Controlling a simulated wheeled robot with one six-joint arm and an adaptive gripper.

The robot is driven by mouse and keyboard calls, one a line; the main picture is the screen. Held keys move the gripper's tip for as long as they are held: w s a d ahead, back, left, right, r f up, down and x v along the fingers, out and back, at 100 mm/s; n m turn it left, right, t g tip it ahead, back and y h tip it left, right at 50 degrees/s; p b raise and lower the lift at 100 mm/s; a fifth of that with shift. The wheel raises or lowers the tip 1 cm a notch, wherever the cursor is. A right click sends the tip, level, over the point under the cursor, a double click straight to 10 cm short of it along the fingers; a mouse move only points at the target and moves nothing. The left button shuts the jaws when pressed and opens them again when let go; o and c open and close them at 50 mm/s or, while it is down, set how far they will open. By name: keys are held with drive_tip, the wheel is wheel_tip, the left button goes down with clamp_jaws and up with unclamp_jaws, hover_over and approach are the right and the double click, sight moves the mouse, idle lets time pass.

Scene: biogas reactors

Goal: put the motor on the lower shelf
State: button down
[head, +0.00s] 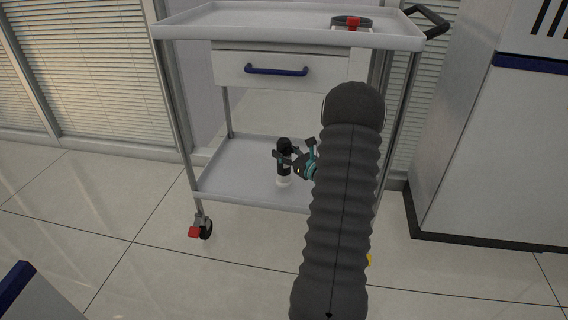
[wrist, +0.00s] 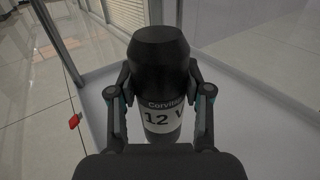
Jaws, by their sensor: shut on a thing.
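The motor (wrist: 159,60) is a dark cylinder with a white label reading "12 V". It stands upright between the two fingers of my gripper (wrist: 160,98) in the wrist view, and the fingers are shut on it. In the head view the motor (head: 284,172) and my gripper (head: 290,158) are at the lower shelf (head: 230,165) of a white trolley, near its middle. The motor's white lower end appears at or just above the shelf surface; I cannot tell whether it touches. My dark arm covers the shelf's right part.
The trolley's top tray (head: 240,22) holds a dark object with a red part (head: 352,23). A drawer with a blue handle (head: 276,70) hangs above the lower shelf. Thin posts stand at the corners. The shelf's left side is bare. A white cabinet (head: 490,140) stands at the right.

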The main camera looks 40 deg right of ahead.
sight(283, 179)
drive_tip(key=shift+f+b, duration=0.35)
drive_tip(key=shift+f, duration=1.6)
drive_tip(key=c, duration=0.5)
unclamp_jaws()
